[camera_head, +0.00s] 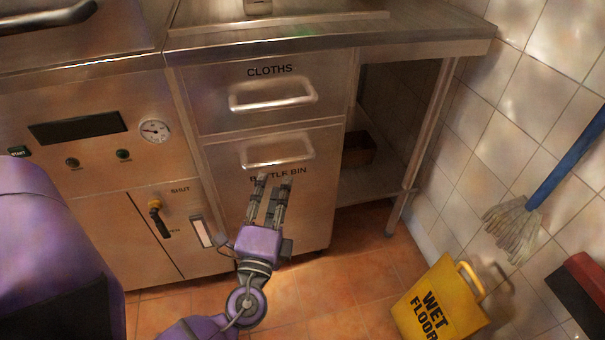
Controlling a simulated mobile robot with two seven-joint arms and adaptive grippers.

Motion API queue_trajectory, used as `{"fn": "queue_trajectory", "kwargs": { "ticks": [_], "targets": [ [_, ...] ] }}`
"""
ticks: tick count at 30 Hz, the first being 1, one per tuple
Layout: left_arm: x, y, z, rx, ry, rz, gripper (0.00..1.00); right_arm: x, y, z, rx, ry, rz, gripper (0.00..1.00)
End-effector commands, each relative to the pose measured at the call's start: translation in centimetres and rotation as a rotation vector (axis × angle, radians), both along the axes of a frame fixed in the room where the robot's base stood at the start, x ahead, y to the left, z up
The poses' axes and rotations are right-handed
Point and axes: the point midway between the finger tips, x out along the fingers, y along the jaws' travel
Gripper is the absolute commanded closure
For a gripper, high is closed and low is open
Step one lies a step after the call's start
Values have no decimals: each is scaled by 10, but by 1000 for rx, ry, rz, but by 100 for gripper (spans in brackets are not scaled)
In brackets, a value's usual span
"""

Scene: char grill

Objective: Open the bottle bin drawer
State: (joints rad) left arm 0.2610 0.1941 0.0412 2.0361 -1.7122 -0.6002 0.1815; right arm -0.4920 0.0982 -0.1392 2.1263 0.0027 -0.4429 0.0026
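The bottle bin drawer (315,205) is the lower steel front under the cloths drawer, and it looks shut, flush with the cabinet. Its bar handle (278,153) is near its top edge, with the "BOTTLE BIN" label just below. My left gripper (273,181) is in front of this drawer, with its fingers pointing up toward the handle. The fingers are apart with nothing between them. The fingertips show just below the handle and cover part of the label; I cannot tell how far they stand from the drawer front. My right gripper is not in view.
The cloths drawer (272,97) above is shut. Left is a grill panel with a gauge (154,131) and a yellow-handled valve (157,212). A yellow wet floor sign (437,305) and a mop (517,226) are at right. Tiled floor (350,265) between is clear.

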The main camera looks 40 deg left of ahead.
Motion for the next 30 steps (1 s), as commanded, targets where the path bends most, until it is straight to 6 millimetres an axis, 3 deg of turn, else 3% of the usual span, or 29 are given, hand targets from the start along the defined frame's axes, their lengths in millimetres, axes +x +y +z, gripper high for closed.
{"fn": "queue_trajectory", "kwargs": {
  "ticks": [7, 18, 30],
  "targets": [
    [15, 5, 9, 26, -16, 2, 68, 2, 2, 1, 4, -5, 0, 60],
    [64, 29, 18, 24, -15, 1, 68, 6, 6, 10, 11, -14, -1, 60],
    [72, 34, 19, 22, -12, 1, 68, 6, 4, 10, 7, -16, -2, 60]
  ]
}}
